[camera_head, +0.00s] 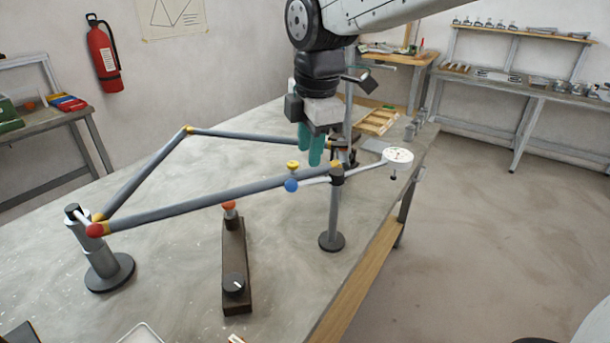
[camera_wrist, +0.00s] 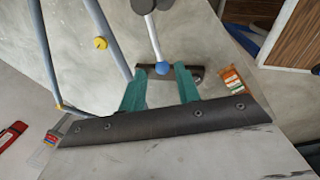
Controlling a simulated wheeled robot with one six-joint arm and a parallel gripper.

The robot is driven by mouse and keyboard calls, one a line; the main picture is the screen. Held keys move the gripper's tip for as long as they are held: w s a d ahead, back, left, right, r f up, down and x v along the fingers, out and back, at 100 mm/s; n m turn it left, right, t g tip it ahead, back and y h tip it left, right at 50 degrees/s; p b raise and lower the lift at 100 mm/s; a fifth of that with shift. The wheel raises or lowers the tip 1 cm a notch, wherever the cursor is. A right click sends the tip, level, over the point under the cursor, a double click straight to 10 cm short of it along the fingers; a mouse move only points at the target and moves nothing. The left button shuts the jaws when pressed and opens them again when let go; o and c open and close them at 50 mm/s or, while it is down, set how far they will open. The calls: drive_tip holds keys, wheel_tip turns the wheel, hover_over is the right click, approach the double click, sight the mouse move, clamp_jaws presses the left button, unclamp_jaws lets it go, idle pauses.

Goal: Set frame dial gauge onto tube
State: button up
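The dial gauge is a white round dial (camera_head: 398,156) with small coloured marks and a short dark stem below. A pale arm runs from it past the top of a grey post (camera_head: 334,205) to a blue ball (camera_head: 291,185). The grey frame tube (camera_head: 200,199) slopes up toward that post top. In the head view my gripper (camera_head: 309,162) points down above the table, around the tubes' right ends. In the wrist view its teal fingers (camera_wrist: 159,80) are spread, nothing held. The blue ball (camera_wrist: 162,68) shows between their tips; its depth is unclear. The dial is not clearly seen there.
A yellow knob (camera_head: 293,166) stands on the tube. A dark bar (camera_head: 234,262) with orange and black knobs lies on the table (camera_head: 175,250). A round-based stand (camera_head: 108,269) is at the tube's left end. A wooden tray (camera_head: 378,121) is behind. The table's left middle is clear.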

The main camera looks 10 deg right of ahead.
sight(304, 183)
drive_tip(key=f, duration=0.2)
drive_tip(key=w+f, duration=0.1)
drive_tip(key=f, duration=0.4)
drive_tip(key=shift+w+a+f, duration=0.3)
drive_tip(key=shift+f, duration=0.05)
clamp_jaws()
